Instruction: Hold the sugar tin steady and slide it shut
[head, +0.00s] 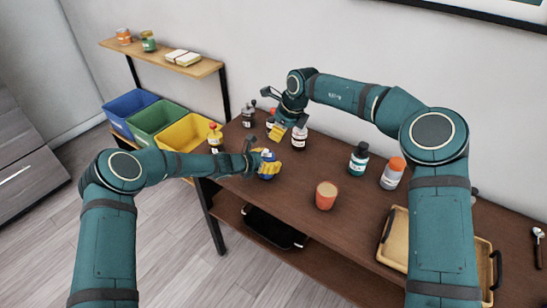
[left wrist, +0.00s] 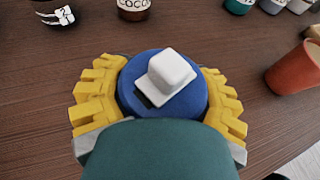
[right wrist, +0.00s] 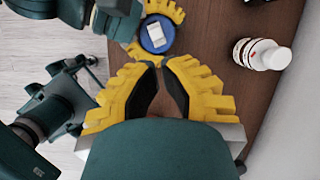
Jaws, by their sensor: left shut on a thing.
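The sugar tin (head: 267,175) is round and blue with a white sliding piece on top. It stands near the table's front left edge. In the left wrist view the white slider (left wrist: 172,72) sits off to one side, with a dark opening showing beside it. My left gripper (head: 266,164) is shut on the tin, its yellow fingers (left wrist: 163,68) around both sides. My right gripper (head: 279,132) is above and behind the tin, apart from it. In the right wrist view its fingertips (right wrist: 159,64) are together and empty, with the tin (right wrist: 147,42) just beyond them.
An orange cup (head: 326,197) stands to the tin's right. Other bottles stand near my right gripper. A tan tray (head: 394,240) lies at right. Blue, green and yellow bins (head: 186,133) stand at left.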

